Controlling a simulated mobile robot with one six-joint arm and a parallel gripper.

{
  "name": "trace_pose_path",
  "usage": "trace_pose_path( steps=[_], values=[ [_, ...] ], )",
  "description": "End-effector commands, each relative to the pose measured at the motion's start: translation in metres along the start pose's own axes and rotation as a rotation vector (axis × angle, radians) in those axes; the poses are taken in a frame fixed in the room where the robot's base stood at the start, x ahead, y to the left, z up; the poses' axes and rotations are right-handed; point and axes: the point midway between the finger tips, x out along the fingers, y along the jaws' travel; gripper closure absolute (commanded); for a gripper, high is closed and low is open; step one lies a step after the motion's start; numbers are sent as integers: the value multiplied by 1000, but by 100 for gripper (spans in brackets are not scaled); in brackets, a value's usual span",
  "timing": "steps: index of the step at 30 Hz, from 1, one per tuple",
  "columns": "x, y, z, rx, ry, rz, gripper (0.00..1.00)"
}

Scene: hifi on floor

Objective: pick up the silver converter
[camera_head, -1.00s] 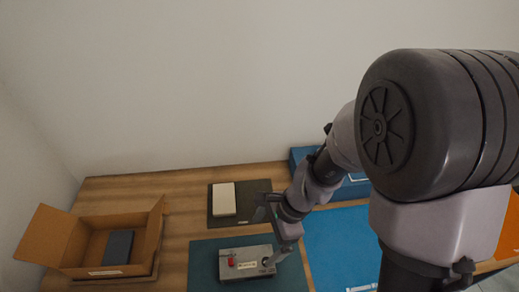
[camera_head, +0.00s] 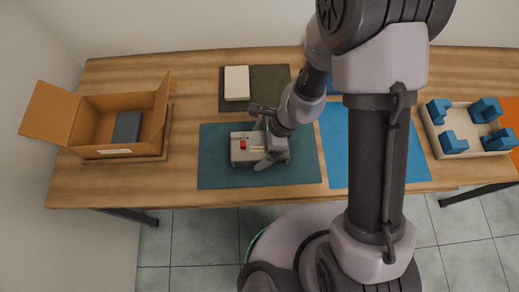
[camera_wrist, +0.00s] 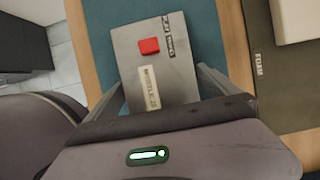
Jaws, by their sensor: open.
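The silver converter (camera_head: 240,158) is a flat grey box with a red block on top, lying on a teal mat (camera_head: 213,176). In the wrist view the converter (camera_wrist: 178,88) shows its red block, a pale label strip and a dark label. My gripper (camera_head: 264,142) is open over the converter's right part in the head view. In the wrist view my gripper (camera_wrist: 160,80) has one finger on each side of the box. I cannot tell whether the fingers touch it. Part of the box is hidden behind my gripper.
An open cardboard box (camera_head: 95,115) with a dark block stands at left. A pale block (camera_head: 237,83) lies on a dark mat (camera_head: 268,85) behind. A blue mat (camera_head: 345,150) is at right, then a tray (camera_head: 435,135) with blue blocks. The wooden table's front edge is near.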

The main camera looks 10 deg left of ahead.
Motion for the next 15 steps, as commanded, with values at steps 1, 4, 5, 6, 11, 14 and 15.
trace_pose_path(
  steps=[1, 4, 5, 6, 11, 14, 15],
  values=[
    [3, 0, 0, 0, 0, 0, 0],
    [1, 0, 0, 0, 0, -1, 0],
    [1, 0, 0, 0, 0, -1, 0],
    [1, 0, 1, 0, 0, -1, 0],
    [1, 0, 1, 0, 0, -1, 29],
    [1, 0, 1, 0, 0, -1, 49],
    [1, 0, 0, 0, 0, -1, 57]
  ],
)
